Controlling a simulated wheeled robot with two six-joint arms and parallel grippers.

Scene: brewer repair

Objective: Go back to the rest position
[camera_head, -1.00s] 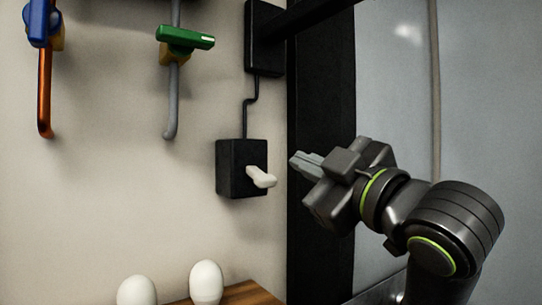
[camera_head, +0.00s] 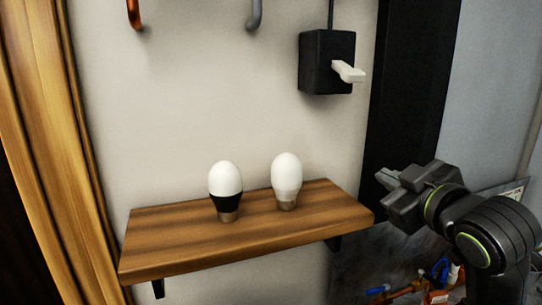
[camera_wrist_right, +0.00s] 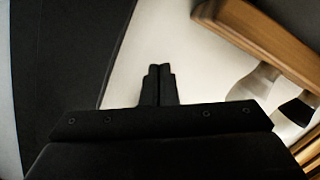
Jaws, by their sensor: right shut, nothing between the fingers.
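My right gripper (camera_head: 388,180) is shut and empty in the head view, to the right of the wooden shelf and in front of the black vertical post. In the right wrist view its two fingers (camera_wrist_right: 158,84) are together with nothing between them. My left gripper is in neither view.
A wooden shelf (camera_head: 180,242) on the wall holds two white bulbs, one with a black collar (camera_head: 226,185) and one plain (camera_head: 286,178). A black switch box (camera_head: 318,62) with a white lever (camera_head: 348,72) hangs above. A black post (camera_head: 408,110) stands right of the shelf.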

